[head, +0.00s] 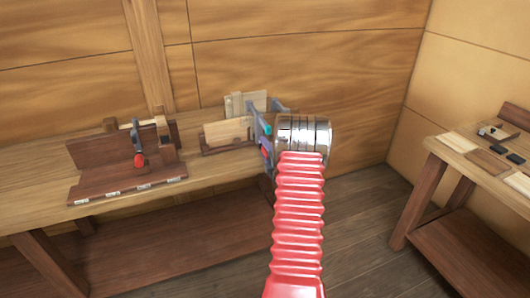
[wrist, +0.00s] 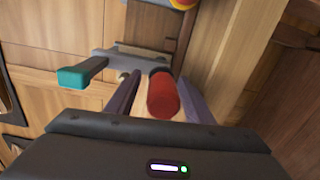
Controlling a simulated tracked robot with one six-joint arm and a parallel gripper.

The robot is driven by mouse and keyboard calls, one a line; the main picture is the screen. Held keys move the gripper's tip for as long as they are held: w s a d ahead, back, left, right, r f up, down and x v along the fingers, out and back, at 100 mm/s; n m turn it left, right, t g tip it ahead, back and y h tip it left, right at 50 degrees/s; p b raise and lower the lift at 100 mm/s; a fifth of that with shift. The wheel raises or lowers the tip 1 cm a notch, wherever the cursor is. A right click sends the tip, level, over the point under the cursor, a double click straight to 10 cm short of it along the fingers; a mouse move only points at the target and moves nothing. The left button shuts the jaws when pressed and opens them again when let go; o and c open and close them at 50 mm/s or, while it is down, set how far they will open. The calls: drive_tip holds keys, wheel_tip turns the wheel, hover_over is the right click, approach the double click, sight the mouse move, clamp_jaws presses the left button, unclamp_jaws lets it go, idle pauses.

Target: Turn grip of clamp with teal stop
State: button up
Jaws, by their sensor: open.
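The clamp with the teal stop (wrist: 72,78) shows in the wrist view as a grey bar running right from the stop. Its red cylindrical grip (wrist: 162,95) lies between the two purple-grey fingers of my gripper (wrist: 158,92). The fingers are open, one on each side of the grip, and a gap shows at the left finger. Whether the right finger touches it I cannot tell. In the head view, the teal stop (head: 268,130) and a bit of red show just left of my silver wrist, which hides much of that spot.
Another clamp's red grip (head: 138,161) stands on a dark wooden fixture (head: 105,185) at the left of the workbench (head: 35,180). A red and yellow part (wrist: 183,3) shows at the wrist view's top edge. A second table (head: 452,160) is at the right, with open floor between.

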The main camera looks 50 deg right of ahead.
drive_tip(key=shift+s, duration=0.1)
drive_tip(key=v, duration=1.3)
drive_tip(key=shift+s+a, duration=0.2)
drive_tip(key=shift+w+f, duration=0.1)
